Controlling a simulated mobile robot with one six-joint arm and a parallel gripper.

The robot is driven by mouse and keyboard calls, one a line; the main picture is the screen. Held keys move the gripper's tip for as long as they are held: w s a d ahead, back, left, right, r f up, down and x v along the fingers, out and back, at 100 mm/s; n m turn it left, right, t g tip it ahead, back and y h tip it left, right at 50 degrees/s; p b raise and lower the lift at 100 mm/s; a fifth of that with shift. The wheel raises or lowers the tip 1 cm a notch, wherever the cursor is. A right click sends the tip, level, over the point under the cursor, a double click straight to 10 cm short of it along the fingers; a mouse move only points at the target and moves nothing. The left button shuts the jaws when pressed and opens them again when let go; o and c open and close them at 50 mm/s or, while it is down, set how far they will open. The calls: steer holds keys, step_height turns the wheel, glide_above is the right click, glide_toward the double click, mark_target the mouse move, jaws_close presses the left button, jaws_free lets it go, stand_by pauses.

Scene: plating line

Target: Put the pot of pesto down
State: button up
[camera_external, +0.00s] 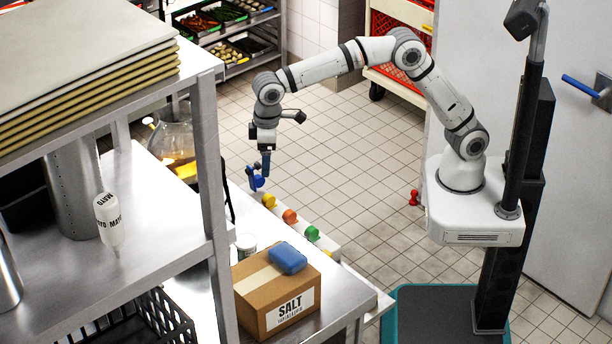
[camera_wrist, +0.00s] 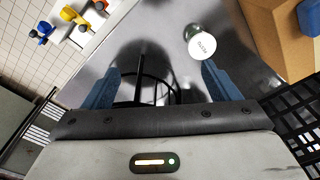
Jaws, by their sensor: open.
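My gripper (camera_external: 258,176) points down above the counter's edge, higher than the pot. In the wrist view the two blue fingers of my gripper (camera_wrist: 160,72) are spread wide, with nothing held between them.
A cardboard salt box (camera_external: 275,295) with a blue block (camera_external: 288,258) on top stands beside the pot. Coloured knobs (camera_external: 290,216) line the counter's front. A glass jug (camera_external: 172,140) stands behind the shelf post. A black crate (camera_external: 135,325) lies below. Bare steel (camera_wrist: 130,25) surrounds the pot's left.

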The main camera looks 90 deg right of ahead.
steer(key=s+d+r+m+t, duration=0.1)
steer(key=s+d+r, duration=0.2)
steer(key=s+d, duration=0.45)
steer(key=s+d+r, duration=0.3)
steer(key=s+d, duration=0.4)
steer(key=s, duration=0.1)
steer(key=s+d+f, duration=0.3)
steer(key=s+d, duration=0.1)
steer(key=s, duration=0.5)
steer(key=s+d+f+t, duration=0.1)
steer(key=s+d+f, duration=0.2)
steer(key=s, duration=0.6)
steer(key=shift+d+f+m+t, duration=0.15)
steer(key=shift+d+m+t, duration=0.15)
steer(key=shift+d+m, duration=0.15)
